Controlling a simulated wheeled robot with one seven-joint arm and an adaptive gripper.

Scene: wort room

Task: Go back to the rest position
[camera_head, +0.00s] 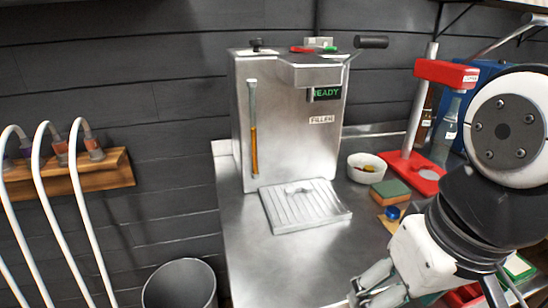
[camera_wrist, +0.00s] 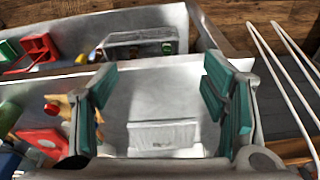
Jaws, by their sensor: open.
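My gripper (camera_head: 378,288) shows at the bottom of the head view, low on the right over the front part of the steel counter. In the wrist view my gripper (camera_wrist: 162,95) has its two teal-padded fingers wide apart with nothing between them. The ribbed drip tray (camera_wrist: 163,135) of the filler shows beyond the fingers, apart from them. The rest position has no mark that I can see.
The steel filler (camera_head: 290,140) with a READY display stands at the back. Right of it are a white bowl (camera_head: 366,167), a sponge (camera_head: 390,192) and a red capper (camera_head: 445,73). The counter (camera_head: 245,245) is bare left of the gripper. Hoses (camera_head: 90,215) hang at left.

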